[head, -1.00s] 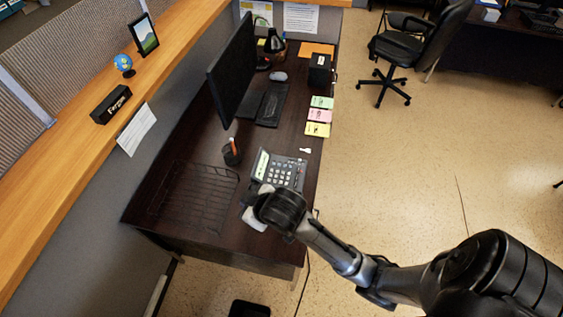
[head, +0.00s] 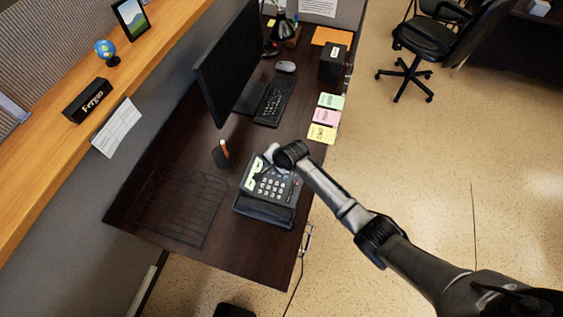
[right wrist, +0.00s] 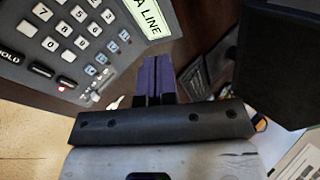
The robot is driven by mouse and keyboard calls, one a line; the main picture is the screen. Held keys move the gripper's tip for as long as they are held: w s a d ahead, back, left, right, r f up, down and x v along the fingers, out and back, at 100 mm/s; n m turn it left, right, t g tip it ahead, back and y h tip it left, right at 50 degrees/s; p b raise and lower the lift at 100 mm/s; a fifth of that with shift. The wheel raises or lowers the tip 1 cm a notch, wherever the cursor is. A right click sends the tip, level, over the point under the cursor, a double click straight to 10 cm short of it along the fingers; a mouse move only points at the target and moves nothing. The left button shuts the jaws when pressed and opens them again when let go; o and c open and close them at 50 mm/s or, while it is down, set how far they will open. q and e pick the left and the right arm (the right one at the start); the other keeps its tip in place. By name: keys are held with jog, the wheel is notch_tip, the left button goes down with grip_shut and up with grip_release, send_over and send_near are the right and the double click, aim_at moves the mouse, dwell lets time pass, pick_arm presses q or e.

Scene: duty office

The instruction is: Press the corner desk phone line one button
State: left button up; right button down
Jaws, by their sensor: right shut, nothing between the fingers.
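The dark grey desk phone (head: 272,188) lies on the dark desk, its handset along the near side. The right wrist view shows its keypad (right wrist: 72,30), a pale label reading "A LINE" (right wrist: 145,14), a HOLD label, several small buttons (right wrist: 100,60) and a red light. I cannot tell which button is line one. My right gripper (head: 268,151) is over the phone's far edge, next to the pale labels. In the right wrist view its purple fingers (right wrist: 154,76) are together and empty, just right of the phone; contact is not clear. My left gripper is not in view.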

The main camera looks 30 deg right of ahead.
jog(key=shift+w+a+r+m+t+y, duration=0.15)
jog(key=shift+w+m+t, duration=0.15)
jog(key=shift+m, duration=1.25)
jog(key=shift+w+r+m+t+y, duration=0.1)
jog(key=shift+w+r+m+t, duration=0.15)
jog(key=shift+m, duration=1.35)
jog(key=shift+w+a+r+m+t+y, duration=0.1)
jog(key=shift+w+m+t, duration=0.2)
jog(key=shift+m, duration=1.25)
notch_tip(320, 180, down, 6)
jog(key=b, duration=0.7)
jog(key=shift+f, duration=0.25)
jog(key=shift+f+b, duration=0.7)
jog(key=shift+f, duration=0.4)
